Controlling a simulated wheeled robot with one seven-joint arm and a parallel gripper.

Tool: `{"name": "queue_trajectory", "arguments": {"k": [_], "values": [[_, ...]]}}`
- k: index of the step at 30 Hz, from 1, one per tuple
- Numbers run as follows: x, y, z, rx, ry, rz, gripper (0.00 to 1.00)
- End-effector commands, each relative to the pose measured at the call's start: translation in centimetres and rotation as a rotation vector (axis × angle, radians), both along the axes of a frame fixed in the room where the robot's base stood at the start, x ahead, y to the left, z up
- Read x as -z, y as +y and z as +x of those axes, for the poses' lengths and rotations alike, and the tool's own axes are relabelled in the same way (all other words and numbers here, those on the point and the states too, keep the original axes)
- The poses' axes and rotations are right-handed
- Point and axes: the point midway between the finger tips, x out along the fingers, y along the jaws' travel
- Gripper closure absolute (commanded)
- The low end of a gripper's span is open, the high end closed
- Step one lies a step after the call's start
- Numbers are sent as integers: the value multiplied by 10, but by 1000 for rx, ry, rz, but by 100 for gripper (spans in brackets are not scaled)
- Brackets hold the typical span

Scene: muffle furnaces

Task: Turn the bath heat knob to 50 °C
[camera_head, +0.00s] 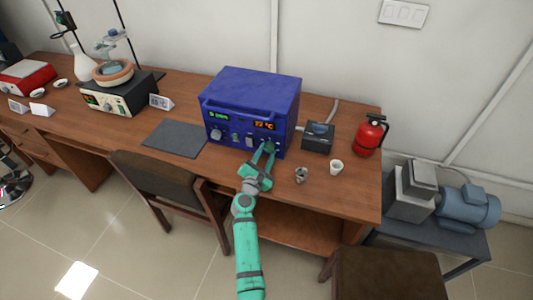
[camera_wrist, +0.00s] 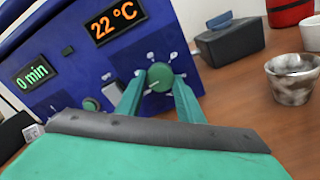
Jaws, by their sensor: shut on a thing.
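A blue box-shaped unit (camera_head: 250,95) stands on the bench with two displays and a row of controls. Its right display reads 22 °C (camera_wrist: 115,24) and its left one 0 min (camera_wrist: 31,77). My gripper (camera_head: 267,149) is at the lower right of its front panel. In the wrist view its green fingers stand either side of a round green knob (camera_wrist: 159,76) and hold it. The knob has a pale pointer line and white marks around it. A separate cream bath unit (camera_head: 118,93) stands further left, with an orange-rimmed bowl (camera_head: 113,73) on top; its knobs are too small to read.
A small dark box (camera_head: 318,137), a red extinguisher (camera_head: 369,136), a metallic cup (camera_head: 301,175) and a white cup (camera_head: 336,167) stand right of the blue unit. A dark mat (camera_head: 175,138) lies left of it. Chairs (camera_head: 165,185) stand before the bench.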

Motion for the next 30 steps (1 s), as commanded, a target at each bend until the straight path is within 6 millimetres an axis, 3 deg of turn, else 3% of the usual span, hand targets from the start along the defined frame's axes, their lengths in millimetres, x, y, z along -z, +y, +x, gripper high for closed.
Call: {"name": "queue_trajectory", "arguments": {"k": [30], "values": [[0, 2, 0, 0, -295, 918, 89]]}}
